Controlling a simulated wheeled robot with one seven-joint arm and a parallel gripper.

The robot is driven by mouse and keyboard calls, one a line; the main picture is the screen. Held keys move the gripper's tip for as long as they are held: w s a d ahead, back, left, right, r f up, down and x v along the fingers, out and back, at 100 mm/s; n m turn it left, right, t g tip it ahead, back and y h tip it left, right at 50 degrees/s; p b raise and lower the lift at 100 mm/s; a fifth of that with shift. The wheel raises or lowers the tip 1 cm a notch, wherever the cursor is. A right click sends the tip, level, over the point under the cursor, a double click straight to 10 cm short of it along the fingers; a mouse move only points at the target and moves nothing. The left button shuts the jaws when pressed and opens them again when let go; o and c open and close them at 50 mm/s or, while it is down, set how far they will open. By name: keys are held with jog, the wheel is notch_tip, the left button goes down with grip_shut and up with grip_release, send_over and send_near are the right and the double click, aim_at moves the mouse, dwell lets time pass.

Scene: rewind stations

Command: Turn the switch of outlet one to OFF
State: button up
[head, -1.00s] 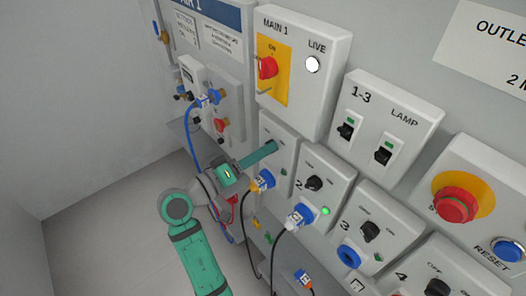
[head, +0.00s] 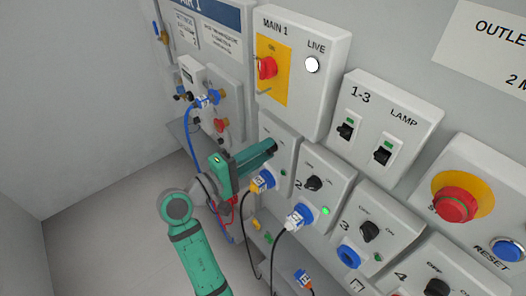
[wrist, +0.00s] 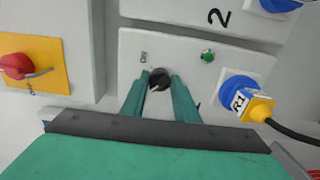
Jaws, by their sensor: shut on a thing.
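Outlet one's box (head: 288,150) stands under the MAIN 1 box in the head view. In the wrist view its black switch knob (wrist: 160,79) sits between the two teal fingers of my gripper (wrist: 160,92), which is shut on it. The ON mark shows to the left of the knob. A green lamp (wrist: 208,56) is on the same box; I cannot tell if it is lit. A blue and yellow plug marked R1 (wrist: 243,101) is in the outlet's socket. In the head view my gripper (head: 270,147) hides the knob.
Outlet two (head: 318,184) is close on the right, with its own knob, plug and lit green lamp. The MAIN 1 box (head: 308,75) with a red switch is just above. Black cables hang below (head: 273,255). The floor at left is clear.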

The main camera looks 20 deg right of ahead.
dwell(0.4)
jog(key=o, duration=1.1)
jog(key=shift+c, duration=0.2)
jog(key=shift+a, duration=0.1)
jog(key=v, duration=1)
jog(key=shift+a, duration=0.35)
jog(key=shift+s, duration=0.2)
jog(key=shift+f, duration=0.1)
